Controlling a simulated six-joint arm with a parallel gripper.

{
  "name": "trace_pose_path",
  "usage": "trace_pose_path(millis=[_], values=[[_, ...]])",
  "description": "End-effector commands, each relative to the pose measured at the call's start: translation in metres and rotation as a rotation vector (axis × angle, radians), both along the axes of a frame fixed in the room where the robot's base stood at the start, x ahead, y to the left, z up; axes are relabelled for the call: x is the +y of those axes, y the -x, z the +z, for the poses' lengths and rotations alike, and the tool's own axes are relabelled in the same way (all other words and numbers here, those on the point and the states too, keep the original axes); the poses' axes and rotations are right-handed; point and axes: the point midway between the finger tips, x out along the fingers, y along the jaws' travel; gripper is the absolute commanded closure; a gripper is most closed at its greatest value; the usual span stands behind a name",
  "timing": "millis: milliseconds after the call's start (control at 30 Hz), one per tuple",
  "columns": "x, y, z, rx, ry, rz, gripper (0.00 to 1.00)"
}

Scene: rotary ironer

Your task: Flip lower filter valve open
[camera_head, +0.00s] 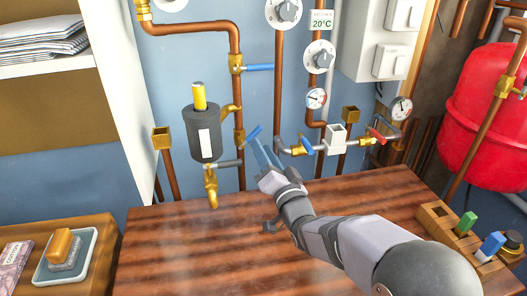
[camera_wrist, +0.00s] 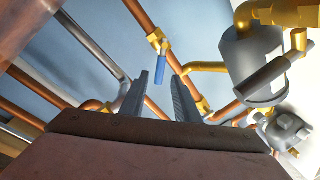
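The grey filter canister (camera_head: 205,132) with a yellow top is on the blue wall. Beside it, the lower valve (camera_head: 239,139) is a brass body on a vertical copper pipe, with a blue lever (camera_head: 252,133) slanting up to the right. My gripper (camera_head: 262,148) is just right of this lever, fingers towards the wall. In the wrist view my gripper (camera_wrist: 163,88) is open and empty. A blue lever (camera_wrist: 161,66) shows in the gap between its fingers; contact cannot be told. The filter also shows at the right (camera_wrist: 252,62).
An upper valve with a horizontal blue lever (camera_head: 259,67) is above. A grey lever (camera_head: 227,163) and brass tap (camera_head: 211,187) are under the filter. Right are a blue-handled valve (camera_head: 306,143), a red-handled valve (camera_head: 377,135) and gauges. The wooden surface (camera_head: 180,245) below is mostly clear.

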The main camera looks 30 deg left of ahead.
Motion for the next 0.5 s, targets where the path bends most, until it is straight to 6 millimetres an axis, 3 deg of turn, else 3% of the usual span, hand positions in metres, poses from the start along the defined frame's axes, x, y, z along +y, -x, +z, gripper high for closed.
trace_pose_path(millis=[33, 100, 267, 500], values=[[0.0, 0.0, 0.0, 0.002, -0.001, 0.0, 0.85], [-0.001, 0.0, 0.0, 0.01, -0.007, 0.002, 1.0], [-0.006, 0.0, 0.001, 0.084, -0.057, 0.015, 1.0], [-0.027, 0.001, 0.002, 0.36, -0.253, 0.064, 1.0]])
